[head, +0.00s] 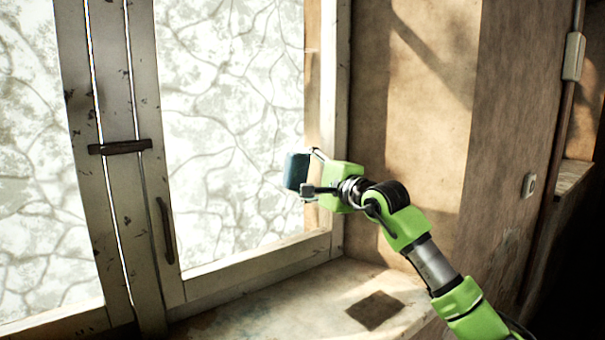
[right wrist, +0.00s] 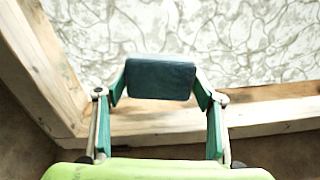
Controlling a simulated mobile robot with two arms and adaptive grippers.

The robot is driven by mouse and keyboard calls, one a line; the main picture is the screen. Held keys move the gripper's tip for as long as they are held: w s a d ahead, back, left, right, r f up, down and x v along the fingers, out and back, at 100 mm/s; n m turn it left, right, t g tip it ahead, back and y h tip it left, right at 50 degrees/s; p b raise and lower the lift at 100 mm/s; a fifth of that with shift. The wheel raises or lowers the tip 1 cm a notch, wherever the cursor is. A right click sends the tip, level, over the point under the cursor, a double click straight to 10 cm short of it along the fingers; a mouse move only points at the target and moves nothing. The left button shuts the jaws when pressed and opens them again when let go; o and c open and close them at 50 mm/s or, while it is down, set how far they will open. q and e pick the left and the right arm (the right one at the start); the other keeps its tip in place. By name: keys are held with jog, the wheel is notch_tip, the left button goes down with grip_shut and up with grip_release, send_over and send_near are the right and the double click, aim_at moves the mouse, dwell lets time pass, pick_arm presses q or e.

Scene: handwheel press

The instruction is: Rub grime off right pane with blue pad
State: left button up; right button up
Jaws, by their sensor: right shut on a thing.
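The right pane (head: 225,130) fills the right window sash in the head view, whitish with a web of darker veins and blotches. It also shows in the right wrist view (right wrist: 250,45), behind the pad. The blue pad (head: 296,171) is a dark blue block at the right side of the pane. My right gripper (head: 308,172) is shut on the blue pad, and in the right wrist view the pad (right wrist: 161,77) sits between both fingers. I cannot tell whether the pad touches the glass. My left gripper is not in view.
The wooden frame (head: 258,262) borders the pane below and at the right. The sill (head: 270,305) carries a dark square patch (head: 375,310). A handle (head: 166,230) and a latch bar (head: 120,147) stand out from the middle frame. A wall (head: 425,110) rises at the right.

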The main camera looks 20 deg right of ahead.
jog(key=shift+w, duration=0.15)
jog(key=d, duration=0.2)
jog(key=w+d, duration=0.1)
jog(key=shift+w+d, duration=0.2)
jog(key=shift+d, duration=0.15)
jog(key=shift+s+a+f+b, duration=0.1)
jog(key=shift+s+a+b, duration=0.15)
jog(key=shift+a, duration=0.3)
jog(key=shift+s+a+b, duration=0.1)
jog(key=shift+a+b, duration=0.15)
jog(key=shift+a, duration=0.3)
jog(key=shift+s+a+b, duration=0.3)
jog(key=shift+a, duration=0.5)
